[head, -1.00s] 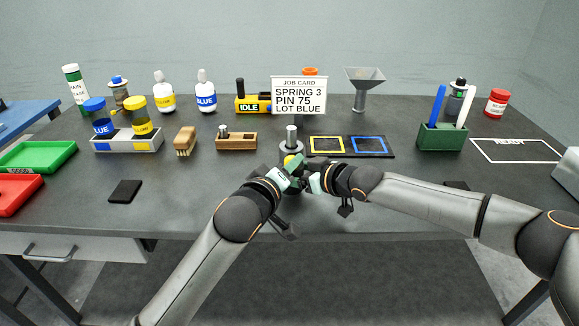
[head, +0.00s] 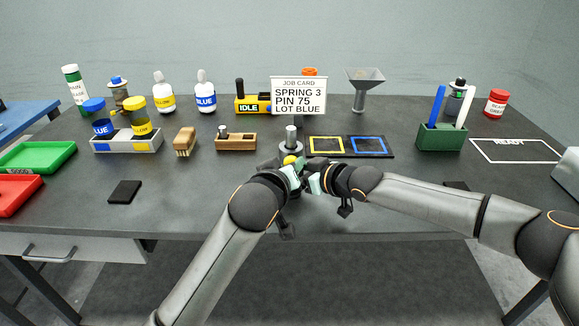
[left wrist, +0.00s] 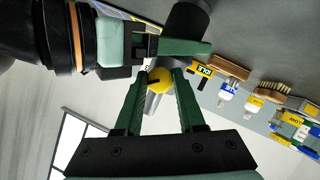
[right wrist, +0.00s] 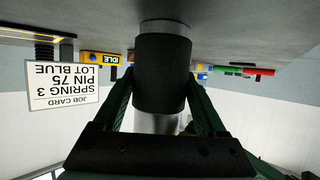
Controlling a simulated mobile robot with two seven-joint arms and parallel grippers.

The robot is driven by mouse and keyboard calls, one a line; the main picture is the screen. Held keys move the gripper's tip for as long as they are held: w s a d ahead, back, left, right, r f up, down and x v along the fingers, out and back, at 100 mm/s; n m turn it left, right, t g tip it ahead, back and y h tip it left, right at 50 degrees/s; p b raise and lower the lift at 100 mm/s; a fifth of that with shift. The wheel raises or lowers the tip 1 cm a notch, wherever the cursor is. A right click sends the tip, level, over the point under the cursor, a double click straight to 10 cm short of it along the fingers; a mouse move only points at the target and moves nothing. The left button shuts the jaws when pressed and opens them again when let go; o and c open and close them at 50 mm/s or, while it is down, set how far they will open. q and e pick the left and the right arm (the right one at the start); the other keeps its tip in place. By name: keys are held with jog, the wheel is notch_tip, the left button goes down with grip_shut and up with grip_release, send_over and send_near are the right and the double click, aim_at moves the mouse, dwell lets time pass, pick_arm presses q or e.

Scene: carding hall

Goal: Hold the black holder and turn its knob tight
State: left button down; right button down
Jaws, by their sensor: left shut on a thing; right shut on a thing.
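The black holder (right wrist: 162,72) is a dark upright cylinder with metal ends. My right gripper (right wrist: 160,88) is shut on it from the right side, one finger at each side. In the head view the holder is mostly hidden behind the grippers, and its metal pin (head: 291,136) stands up above it. The round yellow knob (left wrist: 159,80) sits on the holder's side and also shows in the head view (head: 289,160). My left gripper (left wrist: 158,88) is shut on the knob, its green fingers on both sides of it. The right gripper's finger crosses close by.
Behind the holder stand the job card (head: 299,95) and a yellow IDLE device (head: 252,104). A board with yellow and blue frames (head: 350,147) lies to the right. A wooden block (head: 236,142) and brush (head: 185,142) lie left.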

pick_arm(q)
jog(key=c, duration=0.8)
grip_release()
notch_tip(320, 180, up, 10)
jog(key=shift+r, duration=0.1)
jog(key=shift+o, duration=0.2)
